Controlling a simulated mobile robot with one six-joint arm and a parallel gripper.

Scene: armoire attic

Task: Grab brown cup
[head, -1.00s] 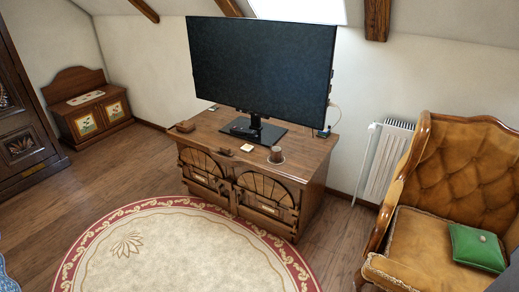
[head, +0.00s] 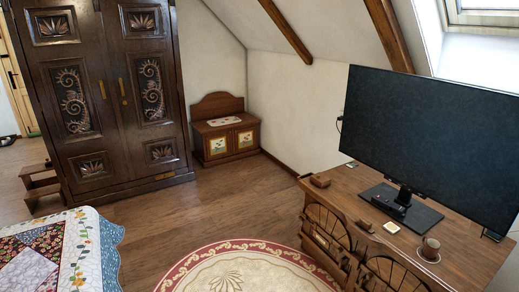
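A small brown cup (head: 430,248) stands upright on the wooden TV cabinet (head: 362,185) at the lower right of the head view. It sits on a pale round coaster or saucer, in front of the television's base. My gripper is not in view, so its state does not show.
A large television (head: 440,135) stands on the cabinet behind the cup. A small brown box (head: 320,181) and a pale square (head: 391,227) also lie there. A round rug (head: 240,265), quilted bed (head: 65,250) and dark armoire (head: 105,95) surround open wooden floor (head: 205,212).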

